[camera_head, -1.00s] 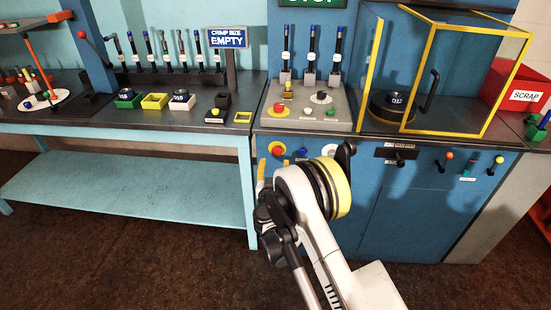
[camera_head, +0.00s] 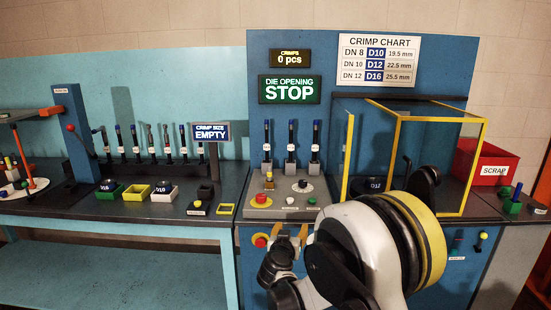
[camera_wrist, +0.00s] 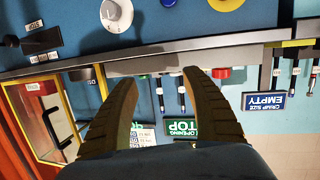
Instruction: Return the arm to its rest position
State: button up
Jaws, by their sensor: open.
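My arm (camera_head: 385,245) rises in the lower middle of the head view, in front of the blue crimping machine. My gripper (camera_head: 288,246) is partly hidden by the arm there and sits before the machine's front. In the wrist view my gripper (camera_wrist: 158,82) has its two tan fingers spread apart with nothing between them. The fingers are clear of the bench, and the machine shows beyond them.
The machine's glazed yellow-framed guard (camera_head: 440,118) stands right of centre, with a red scrap bin (camera_head: 490,172) beyond. A teal bench (camera_head: 110,228) holds small coloured trays.

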jog(key=s+d+r+g, duration=0.3)
jog(key=s+d+r, duration=0.2)
jog(key=s+d, duration=0.3)
jog(key=s+d+r+g, duration=0.2)
jog(key=s+d+r, duration=0.35)
jog(key=s, duration=0.55)
jog(key=s+f+n+g+y, duration=0.1)
jog(key=s+f, duration=0.1)
jog(key=s, duration=0.9)
jog(key=s+f+g+y, duration=0.2)
jog(key=s, duration=0.9)
jog(key=shift+s+d+n, duration=0.2)
jog(key=shift+s+n, duration=0.2)
jog(key=shift+c, duration=0.4)
dwell(0.6)
